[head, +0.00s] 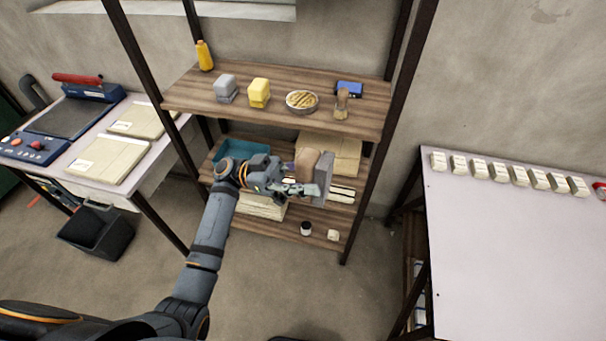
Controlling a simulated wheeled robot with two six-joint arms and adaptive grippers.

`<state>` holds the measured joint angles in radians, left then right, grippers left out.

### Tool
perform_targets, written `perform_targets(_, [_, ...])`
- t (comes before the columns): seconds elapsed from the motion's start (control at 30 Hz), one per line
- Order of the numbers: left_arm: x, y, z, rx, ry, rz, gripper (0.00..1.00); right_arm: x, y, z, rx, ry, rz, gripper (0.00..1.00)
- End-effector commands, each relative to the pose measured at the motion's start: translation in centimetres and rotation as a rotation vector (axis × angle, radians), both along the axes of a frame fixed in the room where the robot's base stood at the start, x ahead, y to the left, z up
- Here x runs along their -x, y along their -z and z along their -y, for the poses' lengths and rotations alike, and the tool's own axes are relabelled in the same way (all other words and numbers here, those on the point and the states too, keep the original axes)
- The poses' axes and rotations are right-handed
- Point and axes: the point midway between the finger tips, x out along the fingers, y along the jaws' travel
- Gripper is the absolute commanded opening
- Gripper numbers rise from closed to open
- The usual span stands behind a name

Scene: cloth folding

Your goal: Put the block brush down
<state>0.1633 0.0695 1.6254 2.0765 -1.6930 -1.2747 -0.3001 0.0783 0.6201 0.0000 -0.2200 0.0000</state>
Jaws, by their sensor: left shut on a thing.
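My left gripper (303,188) reaches in from the left, in front of the middle level of the wooden shelf rack. It is shut on the block brush (323,176), which shows as an upright grey slab just right of the fingertips. A brown part (306,161) appears beside the slab; I cannot tell whether it belongs to the brush. The brush overlaps the shelf in the picture, and I cannot tell whether it touches the board. The fingers hide part of it. My right gripper is not in view.
The top shelf (180,97) holds a yellow bottle (204,56), grey and yellow blocks, a round dish (301,101) and a small wooden-handled brush (342,103). A teal tray (240,149) and a cardboard box (335,150) stand behind my gripper. A white table (520,255) is at right.

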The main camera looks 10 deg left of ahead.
Motion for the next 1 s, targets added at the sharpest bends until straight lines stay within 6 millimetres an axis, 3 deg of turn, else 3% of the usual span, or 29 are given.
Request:
perform_targets(0.3, [-2.1,2.4,2.1,0.001,0.207,0.001,0.21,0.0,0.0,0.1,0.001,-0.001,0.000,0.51])
perform_targets(0.6, [-2.3,2.9,2.4,0.000,0.246,0.001,0.21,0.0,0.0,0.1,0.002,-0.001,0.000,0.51])
perform_targets(0.77, [-2.0,2.4,1.8,-0.002,0.194,0.002,0.21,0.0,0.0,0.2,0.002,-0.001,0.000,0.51])
perform_targets(1.0, [-0.2,-0.4,-0.5,-0.005,-0.004,0.003,0.21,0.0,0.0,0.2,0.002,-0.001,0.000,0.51])
